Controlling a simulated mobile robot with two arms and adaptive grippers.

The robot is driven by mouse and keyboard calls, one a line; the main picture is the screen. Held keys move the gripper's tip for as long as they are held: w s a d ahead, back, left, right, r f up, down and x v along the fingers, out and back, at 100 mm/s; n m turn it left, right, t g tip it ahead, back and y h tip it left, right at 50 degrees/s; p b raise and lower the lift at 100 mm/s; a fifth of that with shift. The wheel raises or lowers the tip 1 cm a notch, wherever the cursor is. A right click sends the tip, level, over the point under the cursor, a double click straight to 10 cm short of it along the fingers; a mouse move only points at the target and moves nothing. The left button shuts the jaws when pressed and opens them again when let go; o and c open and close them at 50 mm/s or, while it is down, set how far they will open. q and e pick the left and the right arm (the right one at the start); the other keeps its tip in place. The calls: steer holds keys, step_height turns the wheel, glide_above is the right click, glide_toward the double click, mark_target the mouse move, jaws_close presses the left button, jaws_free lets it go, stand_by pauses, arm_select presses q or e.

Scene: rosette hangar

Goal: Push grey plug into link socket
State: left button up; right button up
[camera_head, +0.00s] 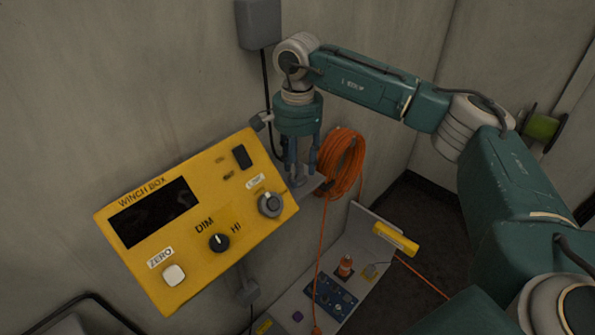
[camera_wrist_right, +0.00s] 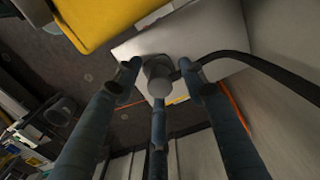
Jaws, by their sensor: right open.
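The grey plug (camera_wrist_right: 158,76) stands on a small grey shelf (camera_wrist_right: 205,35) in the wrist view, with a black cable leading off to the right. My right gripper (camera_head: 300,172) points down over the shelf beside the winch box in the head view. In the wrist view its open fingers (camera_wrist_right: 158,88) stand around the plug; I cannot tell whether any finger touches it. In the head view the fingers mostly hide the plug. The round grey link socket (camera_head: 270,204) sits at the right end of the yellow winch box (camera_head: 200,268), under a white label. My left gripper is out of view.
The winch box also bears a dark display (camera_head: 154,212), a dim knob (camera_head: 219,242) and a white zero button (camera_head: 174,275). An orange cable coil (camera_head: 341,163) hangs right of my gripper. Below is a grey panel (camera_head: 350,235) with small parts. A grey wall box (camera_head: 258,23) is above.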

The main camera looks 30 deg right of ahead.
stand_by(0.5)
steer(key=shift+c, duration=0.5)
jaws_close()
steer(key=shift+r, duration=0.2)
steer(key=shift+r+p, duration=1.95)
steer(key=shift+r, duration=0.9)
